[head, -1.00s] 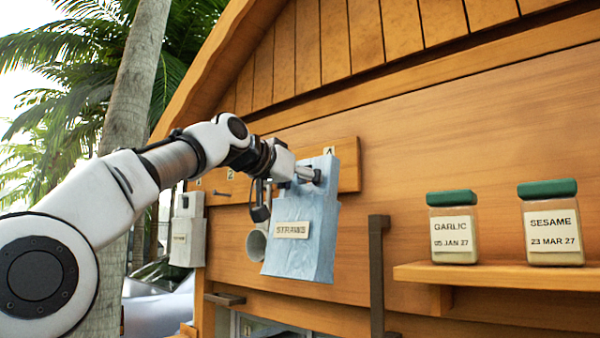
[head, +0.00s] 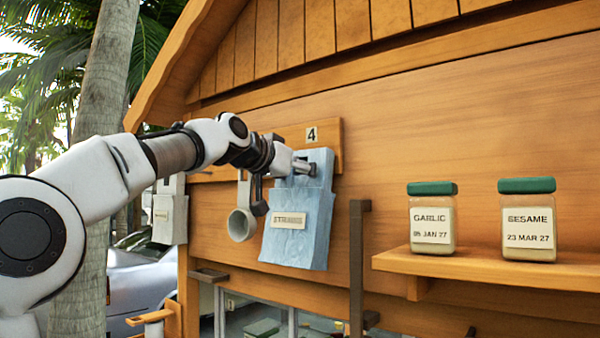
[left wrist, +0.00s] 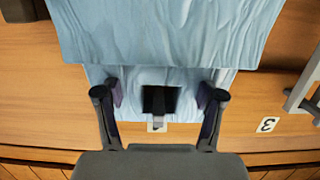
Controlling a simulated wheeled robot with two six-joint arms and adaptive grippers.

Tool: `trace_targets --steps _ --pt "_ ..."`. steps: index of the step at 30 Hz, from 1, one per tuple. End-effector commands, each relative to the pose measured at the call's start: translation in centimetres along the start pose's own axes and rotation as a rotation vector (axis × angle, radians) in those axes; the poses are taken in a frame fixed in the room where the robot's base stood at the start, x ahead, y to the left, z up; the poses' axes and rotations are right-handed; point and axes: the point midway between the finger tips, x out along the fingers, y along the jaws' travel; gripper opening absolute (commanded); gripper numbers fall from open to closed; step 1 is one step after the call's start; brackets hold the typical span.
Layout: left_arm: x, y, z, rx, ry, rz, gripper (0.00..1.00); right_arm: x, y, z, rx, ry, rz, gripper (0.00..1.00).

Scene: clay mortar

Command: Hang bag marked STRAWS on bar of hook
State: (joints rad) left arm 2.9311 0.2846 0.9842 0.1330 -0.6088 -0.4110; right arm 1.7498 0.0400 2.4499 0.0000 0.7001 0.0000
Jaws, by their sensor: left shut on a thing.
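The light blue bag marked STRAWS (head: 300,235) hangs from my left gripper (head: 303,168) in front of the wall, just below the number 4 plate. In the left wrist view the bag (left wrist: 160,35) fills the upper middle. My left gripper (left wrist: 160,98) has a finger at each side of the bag's narrower top part and is shut on it. A dark square shows in that top part; I cannot tell whether it is an opening or a hook end. The wooden hook board (head: 328,145) is partly behind the bag, and no hook bar at number 4 shows clearly. My right gripper is not in view.
A pale cup (head: 242,224) hangs left of the bag, and a whitish bag (head: 168,218) hangs farther left. A dark vertical bar (head: 357,262) stands to the right. A shelf (head: 480,266) holds GARLIC (head: 432,220) and SESAME (head: 527,222) jars.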

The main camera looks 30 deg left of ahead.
Motion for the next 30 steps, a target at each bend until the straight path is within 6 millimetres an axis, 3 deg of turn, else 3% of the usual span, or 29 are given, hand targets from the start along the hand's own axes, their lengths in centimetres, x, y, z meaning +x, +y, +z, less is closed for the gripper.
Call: trace_targets --steps 13,14,15,16,30 --pt "0.09 0.01 0.17 0.000 -0.004 0.001 0.00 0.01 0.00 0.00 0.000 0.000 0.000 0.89" --pt "0.09 0.01 0.18 0.000 -0.005 0.001 0.75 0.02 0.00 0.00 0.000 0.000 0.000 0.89" --pt "0.09 0.01 0.18 0.000 -0.005 0.001 0.90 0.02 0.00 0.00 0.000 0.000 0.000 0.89" --pt "0.09 0.01 0.17 0.000 -0.004 0.001 0.98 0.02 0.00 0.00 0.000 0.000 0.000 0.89" --pt "0.08 0.01 0.16 -0.001 -0.004 0.001 0.98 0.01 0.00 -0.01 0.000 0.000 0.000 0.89"
